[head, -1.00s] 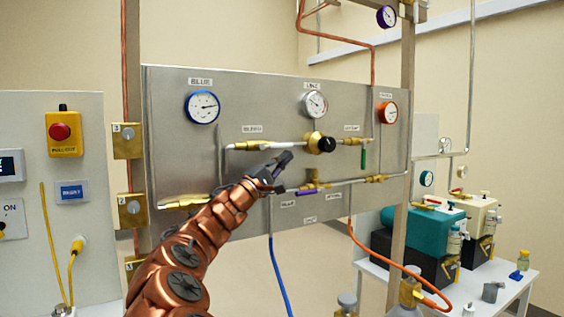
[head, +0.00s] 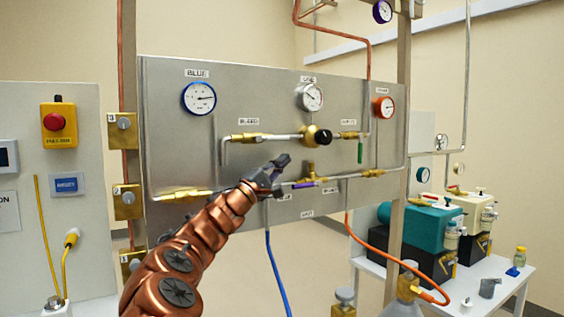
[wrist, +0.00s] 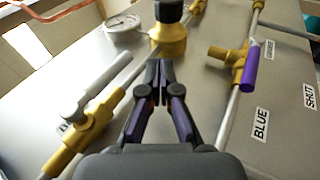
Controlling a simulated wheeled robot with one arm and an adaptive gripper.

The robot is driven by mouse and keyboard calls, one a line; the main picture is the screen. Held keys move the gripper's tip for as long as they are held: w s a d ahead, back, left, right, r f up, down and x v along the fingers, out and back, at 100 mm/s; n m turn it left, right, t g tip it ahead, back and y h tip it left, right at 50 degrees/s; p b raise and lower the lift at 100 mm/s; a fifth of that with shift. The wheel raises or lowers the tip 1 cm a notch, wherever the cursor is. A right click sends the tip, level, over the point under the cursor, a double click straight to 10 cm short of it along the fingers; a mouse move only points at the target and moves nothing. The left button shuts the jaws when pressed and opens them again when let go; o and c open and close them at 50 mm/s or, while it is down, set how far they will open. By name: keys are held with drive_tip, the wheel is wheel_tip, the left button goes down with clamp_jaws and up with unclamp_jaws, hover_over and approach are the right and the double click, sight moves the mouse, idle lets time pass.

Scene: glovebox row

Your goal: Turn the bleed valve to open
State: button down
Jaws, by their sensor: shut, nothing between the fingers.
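The bleed valve (head: 250,138) is a brass body under the BLEED label (head: 248,121), on the upper pipe of the steel panel. In the wrist view the brass body (wrist: 84,134) is at lower left. Its pale grey lever (wrist: 108,78) looks roughly parallel to the pipe. My gripper (head: 284,159) is in front of the panel, right of and below the valve body. In the wrist view my gripper (wrist: 160,66) is shut and empty, its tips over the brass regulator base, right of the lever. I cannot tell whether it touches anything.
A brass regulator with black knob (head: 318,137) sits right of the bleed valve. A green-handled valve (head: 360,150) is farther right. A purple-handled valve (wrist: 248,66) sits on the lower pipe. Blue (head: 276,262) and orange (head: 365,248) hoses hang below. Dial gauges line the panel top.

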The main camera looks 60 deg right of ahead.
wheel_tip(320, 180, down, 11)
drive_tip(key=s+a, duration=0.1)
drive_tip(key=s, duration=0.1)
drive_tip(key=shift+r+b, duration=0.15)
drive_tip(key=shift+b, duration=0.2)
